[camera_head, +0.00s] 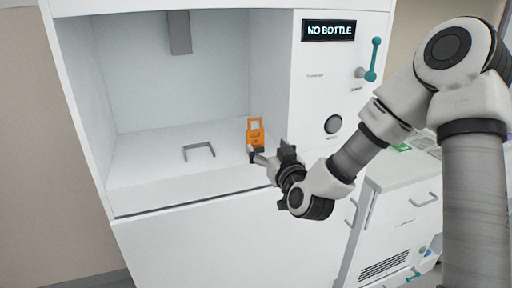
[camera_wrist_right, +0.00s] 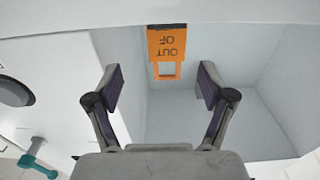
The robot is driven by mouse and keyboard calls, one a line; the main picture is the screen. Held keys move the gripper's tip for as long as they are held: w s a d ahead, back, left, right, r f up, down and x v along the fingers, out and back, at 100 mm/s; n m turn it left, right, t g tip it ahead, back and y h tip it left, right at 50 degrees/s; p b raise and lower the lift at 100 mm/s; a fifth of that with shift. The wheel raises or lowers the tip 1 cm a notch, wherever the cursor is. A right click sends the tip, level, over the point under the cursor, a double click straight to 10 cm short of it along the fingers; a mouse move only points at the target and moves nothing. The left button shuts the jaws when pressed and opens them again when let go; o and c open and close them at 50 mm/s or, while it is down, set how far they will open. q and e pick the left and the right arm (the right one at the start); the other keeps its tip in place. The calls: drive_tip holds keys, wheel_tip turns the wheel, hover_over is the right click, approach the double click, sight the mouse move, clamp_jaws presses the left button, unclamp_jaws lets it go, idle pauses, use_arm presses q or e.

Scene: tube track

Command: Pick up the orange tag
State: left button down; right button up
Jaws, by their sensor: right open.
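The orange tag (camera_head: 256,132) stands upright at the right side of the white machine's open bay, near its front edge. It also shows in the right wrist view (camera_wrist_right: 167,44), upside down, with dark lettering and a rectangular opening. My right gripper (camera_head: 254,154) is just in front of the tag in the head view and overlaps its lower part. In the right wrist view its two fingers (camera_wrist_right: 159,82) are spread apart, with the tag beyond and between them. Nothing is held between the fingers. My left gripper is not in view.
The white bay (camera_head: 150,180) holds a grey U-shaped bracket (camera_head: 199,150) on its floor. A display (camera_head: 329,30) reading "NO BOTTLE", a teal-ended lever (camera_head: 373,60) and a dark knob (camera_head: 333,124) are on the right panel. A white drawer cabinet (camera_head: 400,205) stands at right.

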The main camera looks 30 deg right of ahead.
sight(256, 138)
drive_tip(key=x, duration=0.2)
drive_tip(key=p+x, duration=0.1)
drive_tip(key=x, duration=0.1)
drive_tip(key=a+p+x, duration=0.1)
drive_tip(key=x, duration=0.1)
drive_tip(key=shift+w+d, duration=0.15)
drive_tip(key=shift+w, duration=0.6)
drive_tip(key=c, duration=1.1)
